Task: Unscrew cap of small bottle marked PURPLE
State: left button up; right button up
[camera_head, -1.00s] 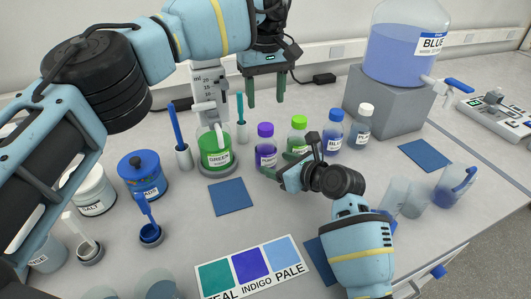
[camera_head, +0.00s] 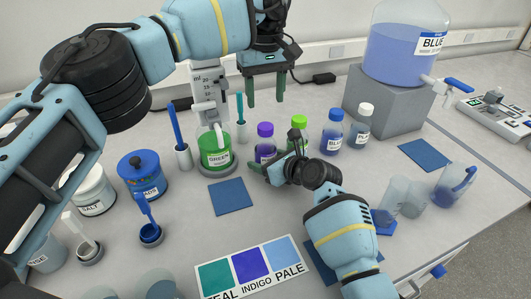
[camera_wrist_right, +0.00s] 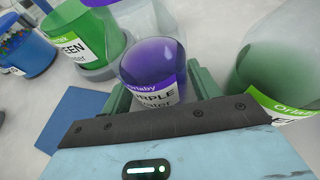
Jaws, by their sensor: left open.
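The small bottle marked PURPLE (camera_head: 265,148) stands upright on the bench, with a purple cap (camera_head: 265,129). In the right wrist view the PURPLE bottle (camera_wrist_right: 153,75) sits between my right gripper's green fingers, its label partly hidden by the gripper body. My right gripper (camera_head: 274,160) is low at the bottle, open, with one finger on each side; whether either touches it is hard to tell. My left gripper (camera_head: 266,90) is open and empty, pointing down above and behind the PURPLE bottle.
The GREEN beaker (camera_head: 215,150) stands left of the PURPLE bottle. The green-capped bottle (camera_head: 299,125) is close on its right, then the BLUE bottle (camera_head: 332,135) and a white-capped bottle (camera_head: 361,125). A blue mat (camera_head: 230,196) lies in front, left of my right gripper.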

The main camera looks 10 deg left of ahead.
aim_at(266, 126)
grip_shut()
pick_arm(q)
jog(key=m, duration=0.4)
jog(key=shift+d+m, duration=0.1)
jog(key=shift+m, duration=0.2)
jog(key=m, duration=0.4)
jog(key=shift+f, duration=0.1)
jog(key=shift+f, duration=3.9)
